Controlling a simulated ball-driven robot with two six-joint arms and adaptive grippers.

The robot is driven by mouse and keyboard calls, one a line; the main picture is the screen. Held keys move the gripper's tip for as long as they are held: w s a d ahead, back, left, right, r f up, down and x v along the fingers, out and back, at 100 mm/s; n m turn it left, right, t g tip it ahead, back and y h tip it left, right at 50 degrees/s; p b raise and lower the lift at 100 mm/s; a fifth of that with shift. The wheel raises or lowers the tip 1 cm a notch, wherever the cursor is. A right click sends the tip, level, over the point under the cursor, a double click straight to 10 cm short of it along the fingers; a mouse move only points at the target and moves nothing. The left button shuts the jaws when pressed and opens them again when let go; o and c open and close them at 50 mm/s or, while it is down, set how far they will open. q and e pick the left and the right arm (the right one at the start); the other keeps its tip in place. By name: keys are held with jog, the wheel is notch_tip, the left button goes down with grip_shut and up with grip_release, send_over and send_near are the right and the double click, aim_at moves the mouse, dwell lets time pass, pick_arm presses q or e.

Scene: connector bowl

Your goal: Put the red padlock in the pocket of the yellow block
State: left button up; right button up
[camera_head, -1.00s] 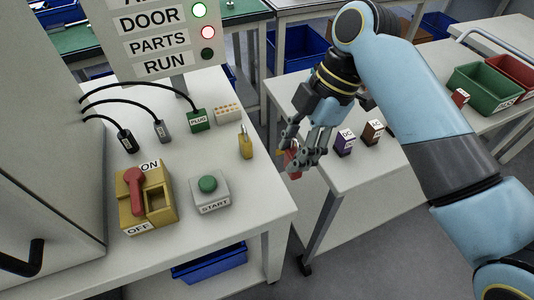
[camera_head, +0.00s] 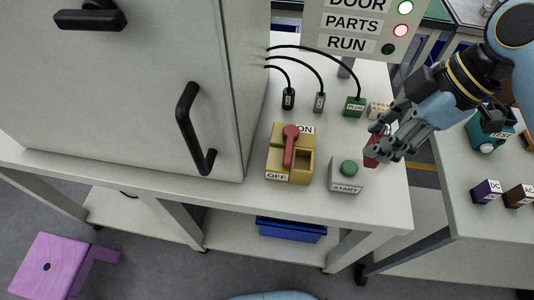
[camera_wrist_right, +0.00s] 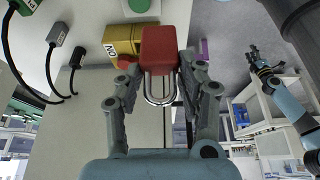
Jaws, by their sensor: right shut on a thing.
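My right gripper (camera_head: 384,144) is shut on the red padlock (camera_head: 372,153), held above the table to the right of the green START button box. In the right wrist view the red padlock (camera_wrist_right: 160,48) has its body pointing away and its steel shackle between the fingers. The yellow block (camera_head: 290,153) stands on the table left of the START box, with a red lever and ON and OFF labels. Its open pocket, right of the lever, looks empty. The left gripper (camera_wrist_right: 262,70) is small at the right of the wrist view; its jaws are unclear.
The START box (camera_head: 346,175) stands between the padlock and the yellow block. Plugs with black cables (camera_head: 319,102) lie behind the block. A grey cabinet (camera_head: 130,90) with a handle fills the left. DC and AC boxes (camera_head: 487,191) stand on the right table.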

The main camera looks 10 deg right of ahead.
jog(key=shift+a+r, duration=0.3)
jog(key=shift+a, duration=0.05)
jog(key=shift+a+f+p, duration=0.1)
jog(key=shift+a+p, duration=0.05)
jog(key=shift+p, duration=0.2)
jog(key=w+a+f, duration=0.3)
jog(key=a, duration=0.1)
send_near(289, 146)
notch_tip(289, 146, down, 3)
jog(key=s, duration=0.1)
jog(key=x, duration=0.2)
jog(key=p+x, duration=0.1)
jog(key=shift+s+d+f, duration=0.15)
jog(key=shift+s, duration=0.15)
jog(key=shift+f, duration=0.25)
pick_arm(q)
jog(key=shift+w+d+r, duration=0.15)
jog(key=shift+d+r, duration=0.2)
jog(key=shift+r, duration=0.25)
jog(key=shift+w+d+r, duration=0.15)
jog(key=shift+d+r, duration=0.2)
jog(key=shift+r, duration=0.2)
